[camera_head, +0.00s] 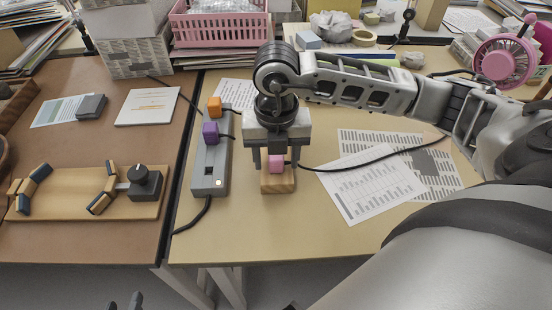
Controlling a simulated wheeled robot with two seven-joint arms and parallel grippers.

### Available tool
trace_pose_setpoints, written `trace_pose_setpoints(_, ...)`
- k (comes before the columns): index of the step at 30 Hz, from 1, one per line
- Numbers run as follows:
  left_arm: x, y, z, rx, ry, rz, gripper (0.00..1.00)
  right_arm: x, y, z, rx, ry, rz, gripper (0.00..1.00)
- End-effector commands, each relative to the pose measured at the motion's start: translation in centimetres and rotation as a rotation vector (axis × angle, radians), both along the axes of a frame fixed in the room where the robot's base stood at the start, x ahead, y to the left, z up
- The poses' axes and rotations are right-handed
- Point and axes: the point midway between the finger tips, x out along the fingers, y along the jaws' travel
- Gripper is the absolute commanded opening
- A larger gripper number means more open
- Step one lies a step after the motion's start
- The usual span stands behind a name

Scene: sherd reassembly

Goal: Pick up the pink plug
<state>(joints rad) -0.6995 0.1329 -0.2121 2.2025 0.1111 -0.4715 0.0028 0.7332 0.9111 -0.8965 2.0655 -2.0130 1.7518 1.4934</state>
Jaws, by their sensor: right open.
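The pink plug (276,167) sits on a small wooden block (279,184) on the right-hand tan table. A black cord runs off to the right from beside it. My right gripper (275,164) points down over the plug, open, with one finger on each side of it. Its palm hides the plug's upper part, and I cannot tell whether the fingers touch it. What seems to be my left gripper (123,301) barely shows at the bottom edge, away from the plug; its jaws are too cut off to judge.
A grey power strip (211,163) with an orange plug (214,107) and a purple plug (210,133) stands left of the block. Printed sheets (362,186) lie to the right. A wooden board with a clamp (92,196) lies on the brown table.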

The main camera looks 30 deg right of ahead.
Motion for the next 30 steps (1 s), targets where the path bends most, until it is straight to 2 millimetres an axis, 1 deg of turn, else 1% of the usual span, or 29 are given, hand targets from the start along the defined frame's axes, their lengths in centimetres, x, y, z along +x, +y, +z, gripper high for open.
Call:
trace_pose_setpoints(2,0.0,0.0,0.0,0.0,0.0,0.0,0.36,0.0,0.0,0.0,0.0,0.0,0.0,0.53)
trace_pose_setpoints(5,0.0,0.0,0.0,0.0,0.0,0.0,0.36,0.0,0.0,0.0,0.0,0.0,0.0,0.28)
trace_pose_setpoints(6,0.0,0.0,0.0,0.0,0.0,0.0,0.36,0.0,0.0,0.0,0.001,0.001,0.0,0.17)
trace_pose_setpoints(7,0.0,0.0,0.0,0.0,0.0,0.0,0.36,0.0,0.0,0.0,0.001,0.001,0.0,0.08)
trace_pose_setpoints(8,0.0,0.0,0.0,0.0,0.0,0.0,0.36,0.0,0.0,0.0,0.001,0.001,0.0,0.05)
trace_pose_setpoints(16,0.0,0.0,0.0,0.0,0.0,0.0,0.36,0.0,0.0,0.1,0.0,0.0,0.0,0.05)
trace_pose_setpoints(20,0.0,0.0,0.5,0.002,0.0,0.0,0.36,0.0,0.0,0.8,0.001,-0.001,0.0,0.05)
trace_pose_setpoints(23,0.0,0.1,1.1,0.009,0.003,-0.001,0.36,0.1,0.0,1.9,0.0,-0.001,0.001,0.05)
trace_pose_setpoints(26,0.0,0.2,2.0,0.021,0.008,-0.002,0.36,0.1,0.1,3.8,0.001,-0.002,0.001,0.05)
trace_pose_setpoints(29,0.1,0.3,2.8,0.041,0.014,-0.003,0.36,-0.4,0.9,5.7,0.004,-0.001,0.007,0.05)
trace_pose_setpoints(30,0.1,0.5,3.0,0.059,0.019,-0.009,0.36,-0.6,1.3,6.7,0.003,-0.002,0.009,0.05)
